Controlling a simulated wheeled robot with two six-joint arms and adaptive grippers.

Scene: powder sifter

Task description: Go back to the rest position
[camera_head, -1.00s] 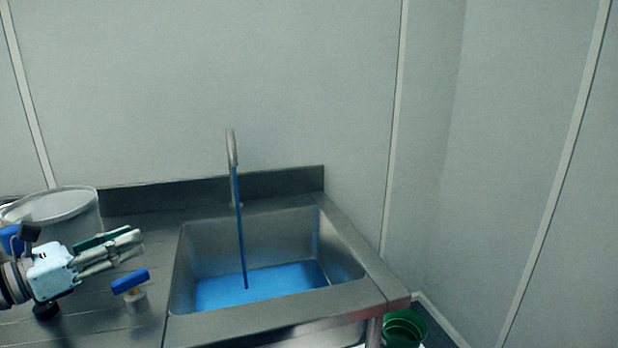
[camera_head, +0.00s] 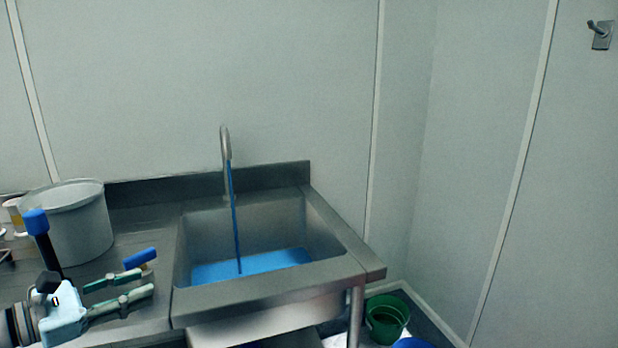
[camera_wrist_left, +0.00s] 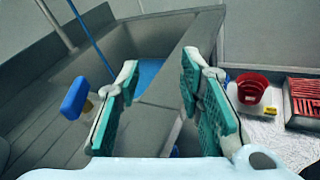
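My left gripper (camera_head: 136,291) is at the lower left of the head view, over the front of the steel counter, left of the sink. Its two fingers are spread apart with nothing between them. In the left wrist view the green-padded fingers (camera_wrist_left: 160,108) are also apart and empty. A blue-handled valve (camera_head: 139,259) stands on the counter just behind the fingertips; its blue handle also shows in the left wrist view (camera_wrist_left: 75,98). My right gripper is in neither view.
The steel sink (camera_head: 270,290) holds blue liquid, and a blue stream falls from the tap (camera_head: 226,160). A grey bucket (camera_head: 77,222) stands at the counter's back left. Green bucket (camera_head: 388,312) on the floor, right. The left wrist view shows a red bucket (camera_wrist_left: 251,87) and red crate (camera_wrist_left: 302,98).

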